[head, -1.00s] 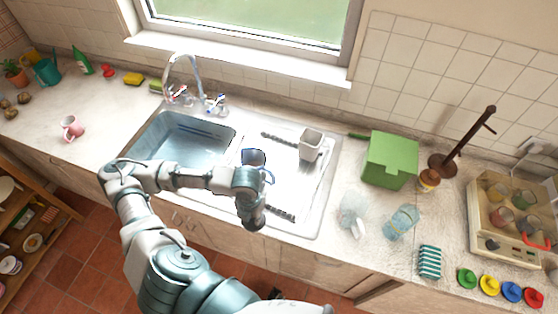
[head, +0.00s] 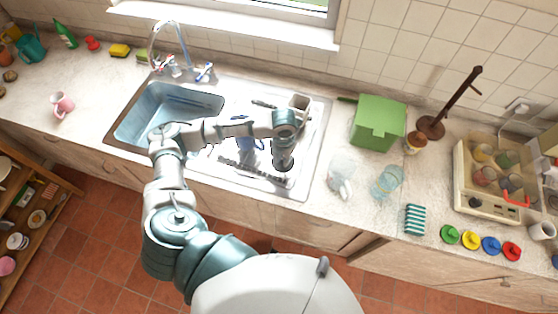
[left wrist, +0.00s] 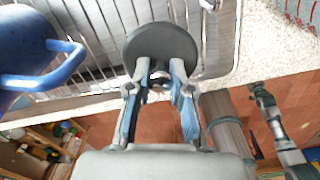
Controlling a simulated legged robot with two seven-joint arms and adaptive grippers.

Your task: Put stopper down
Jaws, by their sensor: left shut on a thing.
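The stopper, a dark grey round disc (left wrist: 160,48), is in my left gripper (left wrist: 160,78), which is shut on it. In the head view my left gripper (head: 283,152) hangs down over the ribbed drainboard (head: 225,157) of the sink, near its front right part. The stopper is small and mostly hidden there. In the left wrist view it is above the metal ribs; I cannot tell whether it touches them. A grey jointed part (left wrist: 275,118) at the right of that view may be my right arm; its fingers are unclear.
A blue mug (left wrist: 30,50) is close beside the left gripper. Clear glassware (head: 387,182) and a green box (head: 378,122) are to the right on the counter. The basin (head: 170,108) lies left.

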